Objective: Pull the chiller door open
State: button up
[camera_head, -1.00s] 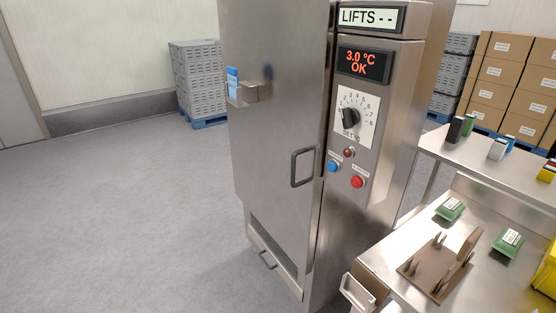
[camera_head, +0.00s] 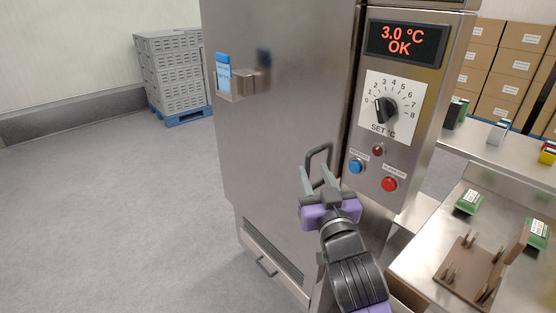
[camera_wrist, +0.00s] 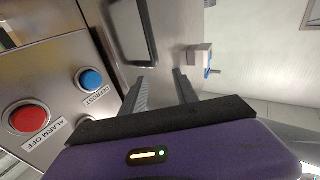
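The chiller door (camera_head: 275,130) is a tall steel panel and looks closed against the control column. Its dark loop handle (camera_head: 321,160) is near the door's right edge; the handle also shows in the wrist view (camera_wrist: 130,35) just beyond the fingers. My gripper (camera_head: 317,172) is in front of the handle, with its two fingers apart. In the wrist view my gripper (camera_wrist: 160,78) is open, with nothing between the fingertips. I cannot tell whether a finger touches the handle.
Right of the handle are a blue defrost button (camera_head: 356,166), a red alarm-off button (camera_head: 389,184) and a dial (camera_head: 386,109). A steel bench (camera_head: 420,262) with a brown rack (camera_head: 470,270) stands at right.

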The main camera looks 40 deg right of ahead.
aim_at(308, 166)
jog(key=shift+m+g, duration=0.4)
jog(key=shift+g, duration=0.2)
jog(key=w+d+f, duration=0.1)
jog(key=w, duration=0.1)
jog(key=w+d+p, duration=0.1)
jog(key=w+d, duration=0.1)
jog(key=w+d+f, duration=0.1)
jog(key=w, duration=0.2)
jog(key=shift+d+f, duration=0.35)
grip_shut()
dwell(0.8)
